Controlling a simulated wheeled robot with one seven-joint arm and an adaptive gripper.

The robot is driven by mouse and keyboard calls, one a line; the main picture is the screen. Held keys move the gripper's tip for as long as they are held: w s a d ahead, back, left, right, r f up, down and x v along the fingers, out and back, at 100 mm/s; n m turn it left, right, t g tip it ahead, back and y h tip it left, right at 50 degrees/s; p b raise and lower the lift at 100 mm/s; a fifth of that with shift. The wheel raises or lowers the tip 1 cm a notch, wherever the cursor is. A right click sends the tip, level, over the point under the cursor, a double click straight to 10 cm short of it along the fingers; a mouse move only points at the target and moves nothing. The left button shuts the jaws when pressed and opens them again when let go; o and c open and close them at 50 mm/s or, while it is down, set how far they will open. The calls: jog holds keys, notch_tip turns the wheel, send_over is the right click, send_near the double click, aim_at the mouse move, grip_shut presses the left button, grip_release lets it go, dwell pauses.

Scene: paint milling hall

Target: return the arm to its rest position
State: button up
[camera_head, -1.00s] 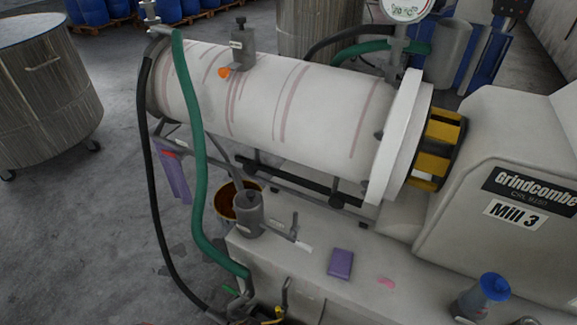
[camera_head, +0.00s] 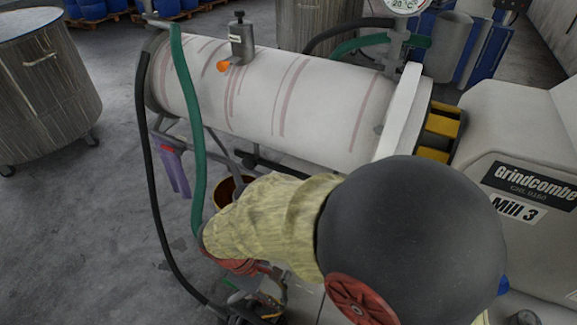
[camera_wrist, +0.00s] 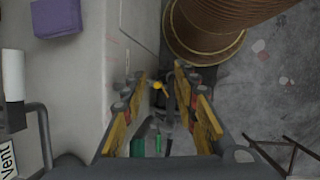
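My arm crosses the lower right of the head view, with a pale yellow sleeve and a large dark rounded joint. It reaches left and down over the mill's front ledge. My gripper (camera_wrist: 160,82) shows clearly in the wrist view, its two yellow-and-dark fingers apart with a gap between them. I see nothing held. A small yellow handle (camera_wrist: 158,86) shows in the gap, seemingly beyond the fingertips.
The white mill cylinder (camera_head: 290,95) lies behind my arm. A green hose (camera_head: 195,130) and a black hose (camera_head: 147,170) hang to its left. A brown bucket (camera_wrist: 205,45) stands beside the ledge. A purple block (camera_wrist: 57,17) lies on the ledge. Open floor (camera_head: 90,235) is at left.

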jog(key=s+d+r+m+t+y, duration=0.2)
jog(key=d+r+m+t+y, duration=0.2)
jog(key=d+r+m, duration=0.9)
jog(key=d+r+t, duration=0.2)
jog(key=d+r, duration=0.7)
jog(key=shift+r, duration=0.35)
